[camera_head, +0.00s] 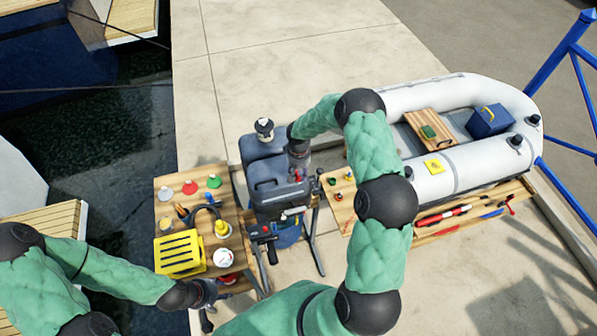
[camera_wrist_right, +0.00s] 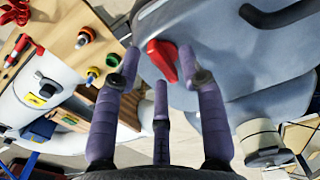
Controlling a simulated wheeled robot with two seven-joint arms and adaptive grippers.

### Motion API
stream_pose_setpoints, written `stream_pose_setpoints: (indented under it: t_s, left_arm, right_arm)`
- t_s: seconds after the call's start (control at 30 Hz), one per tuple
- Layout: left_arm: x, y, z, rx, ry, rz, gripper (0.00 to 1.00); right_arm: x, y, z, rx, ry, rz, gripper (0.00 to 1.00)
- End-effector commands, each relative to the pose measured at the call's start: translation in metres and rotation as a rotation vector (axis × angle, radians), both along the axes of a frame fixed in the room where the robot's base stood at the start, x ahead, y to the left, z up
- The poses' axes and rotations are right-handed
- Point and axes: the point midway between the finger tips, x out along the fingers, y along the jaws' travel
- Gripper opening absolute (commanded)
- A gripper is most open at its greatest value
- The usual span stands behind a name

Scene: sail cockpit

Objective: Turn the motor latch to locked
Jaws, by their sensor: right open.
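The outboard motor (camera_head: 270,185) has a grey-blue cowl and stands upright on a stand. Its red latch (camera_wrist_right: 163,58) shows on the cowl in the right wrist view, and as a small red piece (camera_head: 298,175) in the head view. My right gripper (camera_wrist_right: 161,84) is open, its purple fingers spread on either side of the latch in the picture. Whether they touch it I cannot tell. In the head view my right gripper (camera_head: 299,160) is over the cowl, mostly hidden by its wrist. My left gripper (camera_head: 207,297) is low, near the wooden table; its fingers are unclear.
The left wooden table (camera_head: 168,218) holds a yellow crate (camera_head: 180,254), coloured cones and tools. The right bench (camera_head: 340,215) carries small knobs and red tools. A grey inflatable boat (camera_head: 470,165) lies behind. Paved dock is free above the motor in the picture.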

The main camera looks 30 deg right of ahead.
Motion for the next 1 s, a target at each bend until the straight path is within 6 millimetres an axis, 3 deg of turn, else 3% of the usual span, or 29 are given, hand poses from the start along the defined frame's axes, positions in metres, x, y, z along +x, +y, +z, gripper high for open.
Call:
stream_pose_setpoints:
  t_s: [0.3, 0.33, 0.47, 0.5, 0.77, 1.0]
  left_arm:
    - [0.0, 0.0, 0.0, 0.0, 0.0, 0.0, 0.4]
    - [0.0, 0.0, 0.0, 0.0, 0.0, 0.0, 0.4]
    - [0.0, 0.0, 0.0, 0.0, 0.0, 0.0, 0.4]
    - [0.0, 0.0, 0.0, 0.0, 0.0, 0.0, 0.4]
    - [0.0, 0.0, -0.002, 0.0, 0.0, 0.0, 0.4]
    - [0.0, 0.0, -0.019, 0.0, 0.0, 0.0, 0.4]
  right_arm:
    - [0.0, 0.0, -0.003, 0.0, 0.0, 0.0, 0.41]
    - [0.0, 0.0, -0.003, 0.0, 0.0, 0.0, 0.38]
    - [0.0, 0.0, -0.003, 0.0, 0.0, 0.0, 0.02]
    - [0.0, 0.0, -0.003, 0.0, 0.0, 0.0, 0.0]
    - [0.0, 0.0, -0.003, 0.0, -0.001, -0.007, 0.0]
    - [0.001, 0.0, -0.006, -0.002, -0.003, -0.083, 0.0]
